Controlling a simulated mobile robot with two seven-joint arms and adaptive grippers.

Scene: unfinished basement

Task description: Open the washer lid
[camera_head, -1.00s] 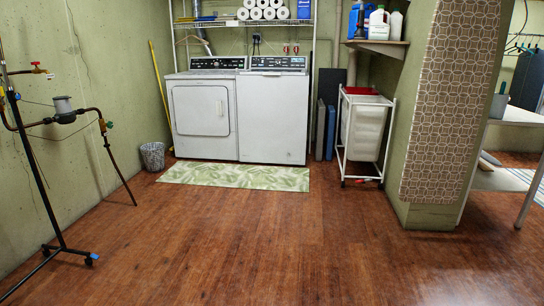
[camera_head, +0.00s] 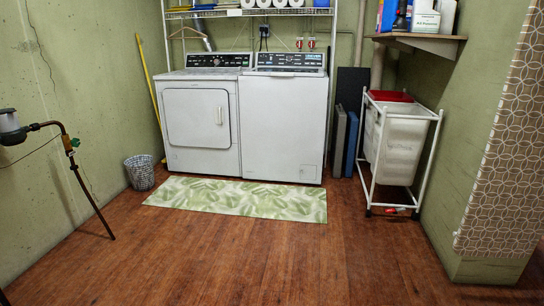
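The white washer (camera_head: 283,125) stands at the back wall, to the right of the white dryer (camera_head: 201,122), which has a door on its front. The washer has a plain front and a dark control panel (camera_head: 289,60) at the back of its top. Its lid (camera_head: 285,73) is on the top face and looks closed, lying flat. I see the top at a shallow angle. Neither of my grippers shows in the head view.
A green leaf-patterned mat (camera_head: 236,199) lies before both machines. A wire wastebasket (camera_head: 140,172) is left of it. A wheeled hamper (camera_head: 396,150) with a red lid stands to the right. A wall corner (camera_head: 470,150) juts in at right. The wooden floor between is clear.

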